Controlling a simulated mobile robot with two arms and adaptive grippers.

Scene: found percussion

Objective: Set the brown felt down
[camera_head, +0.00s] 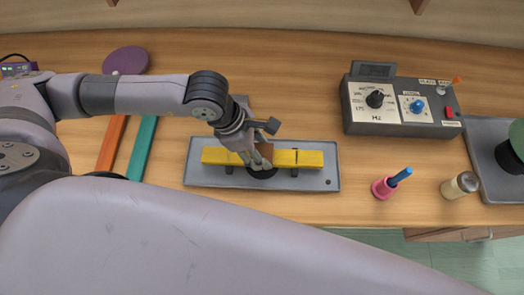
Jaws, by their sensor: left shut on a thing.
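The brown felt (266,150) is a small brown piece in the fingers of my left gripper (261,162). The gripper is shut on it, over the middle of a yellow bar (310,158). The bar lies across dark supports on a grey tray (210,175). My fingers hide part of the felt and the middle of the bar, and I cannot tell whether the felt touches the bar. A black round thing shows just under the fingertips, partly covered. My right gripper is not in view.
A grey box with dials (402,105) stands right of the tray. A pink holder with a blue stick (382,188) and a small shaker-like jar (459,185) stand near the front edge. Orange (112,140) and teal (142,148) bars and a purple disc (126,60) lie left.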

